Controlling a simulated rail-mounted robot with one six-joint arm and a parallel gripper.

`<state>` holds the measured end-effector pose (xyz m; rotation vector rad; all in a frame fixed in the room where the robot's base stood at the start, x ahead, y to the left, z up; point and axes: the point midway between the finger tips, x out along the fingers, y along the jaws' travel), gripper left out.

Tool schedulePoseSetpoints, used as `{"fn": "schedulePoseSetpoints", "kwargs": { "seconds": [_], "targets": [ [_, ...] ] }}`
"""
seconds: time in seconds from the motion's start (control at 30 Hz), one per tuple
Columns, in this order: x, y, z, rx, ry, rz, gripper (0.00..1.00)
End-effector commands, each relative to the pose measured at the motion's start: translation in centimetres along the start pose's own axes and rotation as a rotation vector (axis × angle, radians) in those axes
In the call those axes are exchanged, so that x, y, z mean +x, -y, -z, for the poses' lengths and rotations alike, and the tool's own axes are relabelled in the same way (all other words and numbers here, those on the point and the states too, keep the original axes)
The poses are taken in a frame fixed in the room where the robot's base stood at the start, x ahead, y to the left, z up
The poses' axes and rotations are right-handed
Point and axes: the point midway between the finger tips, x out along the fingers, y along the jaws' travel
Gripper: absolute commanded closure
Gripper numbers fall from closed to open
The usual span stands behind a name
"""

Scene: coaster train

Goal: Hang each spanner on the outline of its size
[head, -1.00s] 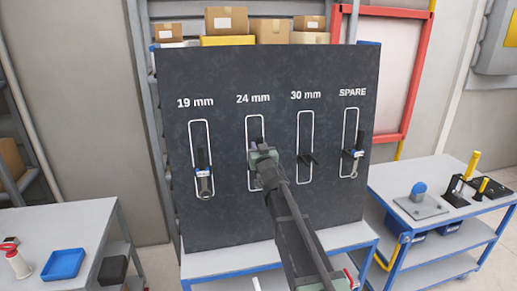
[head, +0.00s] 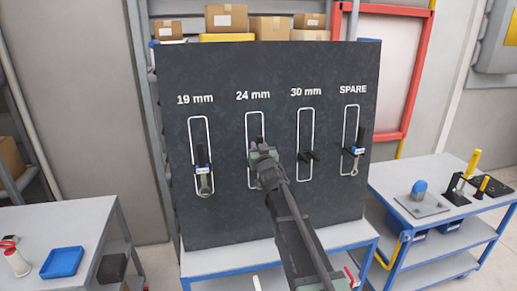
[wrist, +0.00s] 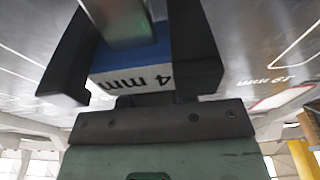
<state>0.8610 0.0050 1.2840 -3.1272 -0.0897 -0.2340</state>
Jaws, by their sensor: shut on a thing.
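The dark board (head: 270,205) has white outlines marked 19 mm, 24 mm, 30 mm and SPARE. One spanner (head: 205,187) hangs in the 19 mm outline and another (head: 355,166) in the SPARE outline, each with a blue and white tag. The 30 mm outline (head: 299,140) holds only its dark peg. My gripper (head: 263,152) is in front of the 24 mm outline (head: 247,125) and hides its middle. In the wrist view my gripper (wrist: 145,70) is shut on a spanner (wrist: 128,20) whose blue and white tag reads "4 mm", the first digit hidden.
A table with a blue tray (head: 62,262) stands at the left. A blue-framed trolley (head: 385,187) with a stand and yellow-handled tools is at the right. Cardboard boxes (head: 227,18) sit on a shelf behind the board.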

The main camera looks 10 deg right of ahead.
Motion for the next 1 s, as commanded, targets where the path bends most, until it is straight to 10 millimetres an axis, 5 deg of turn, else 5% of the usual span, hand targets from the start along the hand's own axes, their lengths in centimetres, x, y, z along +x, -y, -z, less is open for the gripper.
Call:
{"fn": "schedulePoseSetpoints", "kwargs": {
  "seconds": [0.17, 0.2, 0.37, 0.73, 1.0],
  "targets": [
    [-0.1, 0.0, -0.3, 0.000, -0.001, 0.000, 1.00],
    [0.0, 0.0, -0.3, 0.000, -0.001, 0.000, 0.70],
    [0.0, 0.0, -0.2, 0.000, 0.000, 0.000, 0.46],
    [-0.8, 0.0, -0.3, 0.000, 0.000, 0.000, 0.45],
    [-6.8, 0.0, -0.4, 0.000, 0.000, 0.000, 0.45]
  ]
}}
